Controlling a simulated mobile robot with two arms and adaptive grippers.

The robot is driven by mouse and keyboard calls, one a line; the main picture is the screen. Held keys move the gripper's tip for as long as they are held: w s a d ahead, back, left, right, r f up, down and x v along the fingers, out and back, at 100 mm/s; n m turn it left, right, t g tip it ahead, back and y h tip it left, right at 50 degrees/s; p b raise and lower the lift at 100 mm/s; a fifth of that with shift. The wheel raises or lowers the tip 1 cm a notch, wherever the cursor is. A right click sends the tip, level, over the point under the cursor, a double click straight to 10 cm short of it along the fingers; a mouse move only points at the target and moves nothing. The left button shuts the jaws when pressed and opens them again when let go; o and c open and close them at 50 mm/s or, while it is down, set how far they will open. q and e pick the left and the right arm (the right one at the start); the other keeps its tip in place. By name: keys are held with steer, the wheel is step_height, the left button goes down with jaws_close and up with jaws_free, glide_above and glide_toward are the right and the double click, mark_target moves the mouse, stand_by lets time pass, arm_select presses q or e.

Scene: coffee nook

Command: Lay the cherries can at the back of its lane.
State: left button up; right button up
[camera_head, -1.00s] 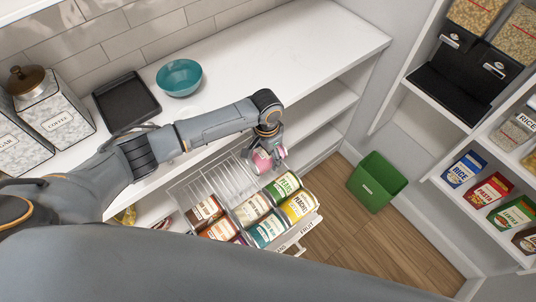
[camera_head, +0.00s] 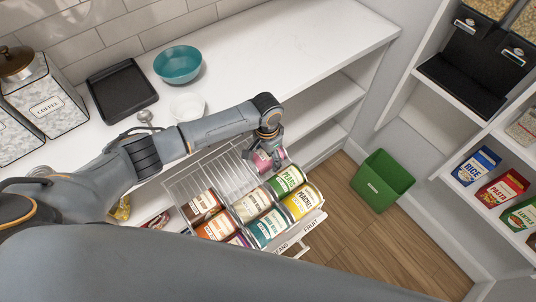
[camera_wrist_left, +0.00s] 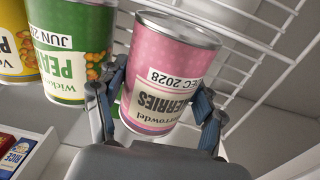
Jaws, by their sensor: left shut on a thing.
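The pink cherries can (camera_head: 262,161) is in my left gripper (camera_head: 270,146), at the rear part of the right-hand lane of the wire rack (camera_head: 205,169). In the left wrist view the cherries can (camera_wrist_left: 172,62) is between the two fingers, its metal rim towards the top and its label reading "DEC 2028". In the same lane, a green pears can (camera_head: 286,181) and a yellow peaches can (camera_head: 302,202) lie in front of it. The lane's front tag (camera_head: 311,229) reads FRUIT. I cannot tell whether the cherries can touches the rack floor. My right gripper is not in view.
The middle lane holds a cream can (camera_head: 251,204) and a teal can (camera_head: 267,227); the left lane holds brown and orange cans (camera_head: 215,228). The white counter (camera_head: 290,45) carries a teal bowl (camera_head: 178,65) and a black tray (camera_head: 122,92). A green bin (camera_head: 382,181) stands on the floor.

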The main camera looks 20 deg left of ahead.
arm_select(q)
steer(key=shift+r, duration=0.1)
steer(key=o, duration=1.6)
steer(key=shift+o, duration=0.6)
step_height(320, 180, up, 10)
steer(key=p, duration=1.1)
